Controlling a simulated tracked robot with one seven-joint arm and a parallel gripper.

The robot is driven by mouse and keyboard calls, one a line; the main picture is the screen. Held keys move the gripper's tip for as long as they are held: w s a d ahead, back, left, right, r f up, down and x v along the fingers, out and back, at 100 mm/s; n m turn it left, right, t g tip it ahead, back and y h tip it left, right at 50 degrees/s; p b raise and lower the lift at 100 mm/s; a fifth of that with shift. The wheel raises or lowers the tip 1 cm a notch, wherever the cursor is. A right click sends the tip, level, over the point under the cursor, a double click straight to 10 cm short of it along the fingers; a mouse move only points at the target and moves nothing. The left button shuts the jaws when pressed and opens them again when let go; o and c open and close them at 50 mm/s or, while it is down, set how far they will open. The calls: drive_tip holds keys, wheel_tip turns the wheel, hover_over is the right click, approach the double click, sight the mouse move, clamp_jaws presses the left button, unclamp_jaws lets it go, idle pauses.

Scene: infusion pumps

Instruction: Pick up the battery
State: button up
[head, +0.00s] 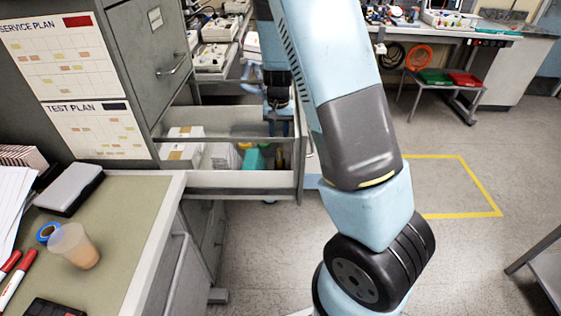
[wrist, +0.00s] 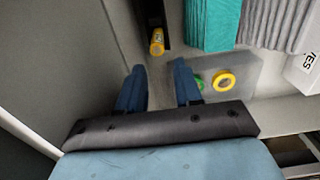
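A small yellow cylinder, which looks like the battery (wrist: 157,43), is in a narrow black compartment in the open drawer (head: 240,181), at the top middle of the wrist view. I cannot read any label on it. My gripper (wrist: 158,85) is open with nothing between its two blue fingers. The cylinder shows beyond the fingertips, in line with the gap between them and apart from both. In the head view my gripper (head: 279,127) hangs over the right end of the drawer, partly hidden by my arm.
Green cloth-like packs (wrist: 212,22) and grey-white packs (wrist: 275,25) lie beside the black compartment. The drawer's grey wall (wrist: 70,45) is close on the left. A cabinet (head: 150,60) stands behind the desk.

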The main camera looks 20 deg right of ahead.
sight(280, 156)
wheel_tip(280, 156, down, 5)
drive_tip(key=shift+f, duration=0.2)
drive_tip(key=shift+s+d+f, duration=0.1)
drive_tip(key=shift+s+f, duration=0.05)
drive_tip(key=shift+f, duration=1.15)
drive_tip(key=shift+s+f, duration=0.15)
drive_tip(key=shift+f, duration=1.15)
drive_tip(key=shift+c, duration=0.4)
clamp_jaws()
